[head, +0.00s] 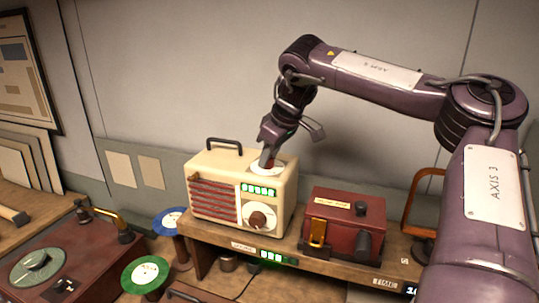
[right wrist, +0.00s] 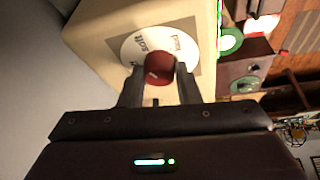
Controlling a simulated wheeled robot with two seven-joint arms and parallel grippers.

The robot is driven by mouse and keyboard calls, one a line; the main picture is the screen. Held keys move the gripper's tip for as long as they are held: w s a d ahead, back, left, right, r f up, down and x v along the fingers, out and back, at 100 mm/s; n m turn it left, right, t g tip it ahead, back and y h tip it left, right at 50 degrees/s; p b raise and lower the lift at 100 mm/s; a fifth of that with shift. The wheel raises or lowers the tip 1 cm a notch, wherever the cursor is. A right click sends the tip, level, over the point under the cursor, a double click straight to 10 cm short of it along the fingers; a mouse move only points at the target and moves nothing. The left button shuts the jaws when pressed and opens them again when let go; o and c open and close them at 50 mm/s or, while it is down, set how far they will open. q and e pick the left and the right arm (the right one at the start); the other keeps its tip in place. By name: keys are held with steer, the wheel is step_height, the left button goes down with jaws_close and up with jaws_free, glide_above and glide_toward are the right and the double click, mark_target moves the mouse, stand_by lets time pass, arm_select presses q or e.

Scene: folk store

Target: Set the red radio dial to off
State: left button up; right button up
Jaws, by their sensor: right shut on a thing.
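A cream radio (head: 285,190) with red slats stands on a wooden shelf. A white dial plate (head: 277,171) lies on its top. In the right wrist view the red dial (right wrist: 158,66) sits on the white plate (right wrist: 180,43), which has small printed words, one perhaps "soft". A short pale mark on the dial's face is too small to read surely. My right gripper (right wrist: 159,75) is shut on the red dial, one finger on each side. In the head view this gripper (head: 267,160) comes down from above and hides most of the dial. My left gripper is out of view.
A brown knob (head: 258,218) is on the radio's front, below a green display (head: 258,189). A dark red box (head: 342,226) stands close on the right. A red record player (head: 62,262) and green and blue discs are at the left. The wall is behind.

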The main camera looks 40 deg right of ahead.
mark_target(274, 164)
steer(key=n+y, duration=0.1)
steer(key=n, duration=0.2)
steer(key=n+g+y, duration=0.1)
steer(key=n, duration=0.2)
steer(key=shift+w+d+n, duration=0.1)
steer(key=shift+d+n, duration=0.1)
steer(key=shift+n, duration=0.2)
steer(key=n+g, duration=0.1)
steer(key=n, duration=0.2)
steer(key=n+g+y, duration=0.1)
steer(key=n, duration=0.2)
steer(key=shift+w+d+n+g+y, duration=0.1)
steer(key=shift+w+n+g+y, duration=0.05)
steer(key=shift+n+g+y, duration=0.2)
steer(key=o, duration=1)
steer(key=shift+v, duration=3.7)
